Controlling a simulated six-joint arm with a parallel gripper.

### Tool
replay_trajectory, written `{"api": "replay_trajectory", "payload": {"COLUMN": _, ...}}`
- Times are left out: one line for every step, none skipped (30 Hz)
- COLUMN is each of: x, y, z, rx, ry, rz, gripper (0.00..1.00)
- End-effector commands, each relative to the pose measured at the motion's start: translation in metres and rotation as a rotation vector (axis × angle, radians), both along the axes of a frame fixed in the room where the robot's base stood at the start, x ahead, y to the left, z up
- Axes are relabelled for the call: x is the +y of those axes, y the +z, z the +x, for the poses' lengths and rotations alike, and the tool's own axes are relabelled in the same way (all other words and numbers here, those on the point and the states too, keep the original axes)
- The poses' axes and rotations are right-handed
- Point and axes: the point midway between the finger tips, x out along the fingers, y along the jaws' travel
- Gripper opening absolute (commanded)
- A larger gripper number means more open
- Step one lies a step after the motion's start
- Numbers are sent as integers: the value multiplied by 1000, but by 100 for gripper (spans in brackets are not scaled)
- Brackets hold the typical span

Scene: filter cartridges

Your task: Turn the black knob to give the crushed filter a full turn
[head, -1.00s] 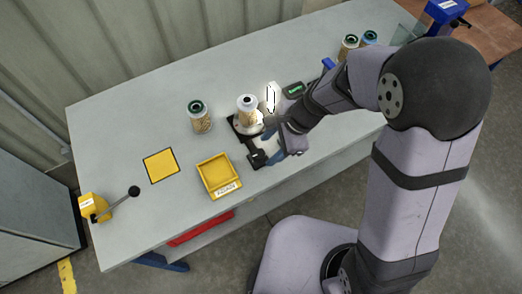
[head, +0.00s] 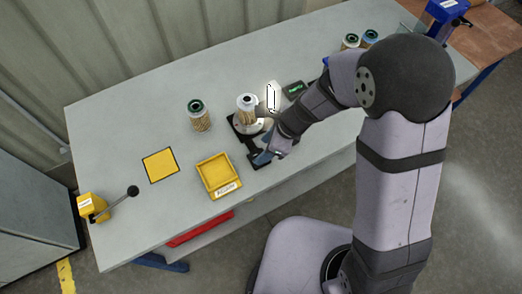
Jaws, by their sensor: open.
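A filter cartridge (head: 246,110) with a white top and tan pleated side stands upright on a round pale plate (head: 260,126) of a black stand (head: 235,131). I cannot make out a crushed spot on its side from here. My gripper (head: 262,158) is open, low at the front part of the stand, in front of the filter. The black knob is not clearly visible; the gripper and wrist cover part of the stand's front. I cannot tell whether the fingers touch it.
A green-topped filter (head: 199,115) stands left of the stand. A bright lamp (head: 271,97) and small display (head: 293,89) are behind; two filters (head: 350,41) stand at back right.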

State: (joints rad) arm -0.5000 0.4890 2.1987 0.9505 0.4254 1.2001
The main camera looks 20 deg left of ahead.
Motion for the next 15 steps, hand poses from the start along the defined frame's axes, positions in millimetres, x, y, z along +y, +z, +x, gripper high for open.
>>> {"api": "replay_trajectory", "payload": {"x": 2, "y": -8, "z": -1, "rx": 4, "ry": 2, "rz": -2, "gripper": 51}}
{"api": "replay_trajectory", "payload": {"x": 4, "y": -12, "z": -1, "rx": 2, "ry": 2, "rz": -2, "gripper": 51}}
{"api": "replay_trajectory", "payload": {"x": 6, "y": -15, "z": -1, "rx": 2, "ry": 1, "rz": -1, "gripper": 51}}
{"api": "replay_trajectory", "payload": {"x": 7, "y": -18, "z": -1, "rx": 1, "ry": 2, "rz": -1, "gripper": 51}}
{"api": "replay_trajectory", "payload": {"x": 8, "y": -20, "z": -1, "rx": 1, "ry": 2, "rz": -1, "gripper": 51}}
{"api": "replay_trajectory", "payload": {"x": 9, "y": -23, "z": 0, "rx": 1, "ry": 0, "rz": -1, "gripper": 51}}
{"api": "replay_trajectory", "payload": {"x": 10, "y": -24, "z": 0, "rx": 1, "ry": 1, "rz": -1, "gripper": 51}}
{"api": "replay_trajectory", "payload": {"x": 10, "y": -25, "z": 0, "rx": 1, "ry": 1, "rz": 0, "gripper": 51}}
{"api": "replay_trajectory", "payload": {"x": 11, "y": -27, "z": 0, "rx": 1, "ry": 1, "rz": 0, "gripper": 51}}
{"api": "replay_trajectory", "payload": {"x": 11, "y": -28, "z": 0, "rx": 1, "ry": 1, "rz": 0, "gripper": 51}}
{"api": "replay_trajectory", "payload": {"x": 11, "y": -28, "z": 0, "rx": 1, "ry": 0, "rz": 0, "gripper": 51}}
{"api": "replay_trajectory", "payload": {"x": 12, "y": -28, "z": 0, "rx": 0, "ry": 1, "rz": 0, "gripper": 51}}
{"api": "replay_trajectory", "payload": {"x": 12, "y": -28, "z": 0, "rx": 0, "ry": 1, "rz": 0, "gripper": 51}}
{"api": "replay_trajectory", "payload": {"x": 12, "y": -28, "z": 0, "rx": 0, "ry": 1, "rz": 0, "gripper": 51}}
{"api": "replay_trajectory", "payload": {"x": 12, "y": -28, "z": 0, "rx": 0, "ry": 1, "rz": 0, "gripper": 51}}
